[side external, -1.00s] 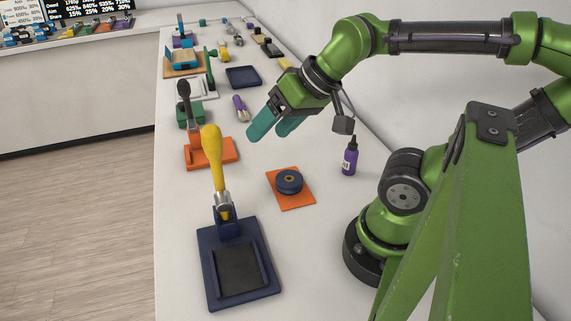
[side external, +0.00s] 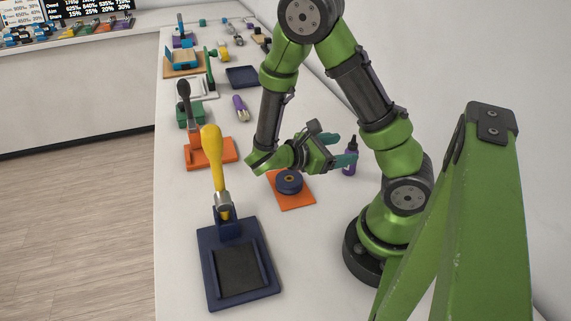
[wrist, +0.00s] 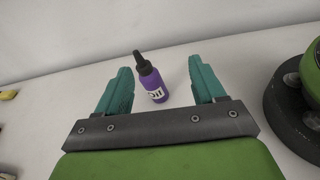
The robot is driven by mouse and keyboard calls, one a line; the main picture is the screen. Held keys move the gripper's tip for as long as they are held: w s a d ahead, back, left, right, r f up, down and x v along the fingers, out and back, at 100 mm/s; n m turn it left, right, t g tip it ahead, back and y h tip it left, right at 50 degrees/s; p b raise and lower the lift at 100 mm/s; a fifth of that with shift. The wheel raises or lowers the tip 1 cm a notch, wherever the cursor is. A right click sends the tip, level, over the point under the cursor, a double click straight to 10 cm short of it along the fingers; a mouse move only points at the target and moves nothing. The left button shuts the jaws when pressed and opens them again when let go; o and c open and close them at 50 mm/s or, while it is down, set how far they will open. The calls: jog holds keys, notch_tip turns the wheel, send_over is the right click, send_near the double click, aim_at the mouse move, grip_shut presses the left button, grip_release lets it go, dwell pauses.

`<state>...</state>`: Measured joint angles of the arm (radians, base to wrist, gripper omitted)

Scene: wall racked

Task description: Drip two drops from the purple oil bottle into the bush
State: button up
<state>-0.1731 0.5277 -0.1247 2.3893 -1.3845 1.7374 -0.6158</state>
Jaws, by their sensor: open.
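The purple oil bottle (side external: 350,158) stands upright on the white table, with a black nozzle and a white label. In the wrist view the bottle (wrist: 154,84) is ahead of and between my two teal fingers, with gaps on both sides. My gripper (side external: 345,152) is open and empty, turned sideways and pointing right at the bottle; in the side view its fingers overlap the bottle's left part. The bush (side external: 289,178) appears to be the round dark blue piece with a hole in its middle, on an orange plate just left of and below my gripper.
A dark blue press with a yellow handle (side external: 212,160) stands at the front left, an orange-based one (side external: 210,153) behind it. Other tools line the table's far end. A wall (wrist: 90,35) rises behind the bottle. Bare table (side external: 310,260) lies in front of the orange plate.

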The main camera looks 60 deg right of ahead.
aim_at(347, 151)
notch_tip(347, 151, up, 3)
jog(key=w+d+n+h, duration=0.2)
jog(key=n+h, duration=0.1)
jog(key=f, duration=0.8)
jog(key=shift+s+d, duration=0.3)
jog(key=shift+x, duration=3.35)
jog(key=shift+w+r, duration=0.1)
jog(key=shift+w, duration=0.05)
jog(key=c, duration=1.1)
notch_tip(347, 151, up, 9)
jog(key=shift+r, duration=0.5)
jog(key=shift+d, duration=0.1)
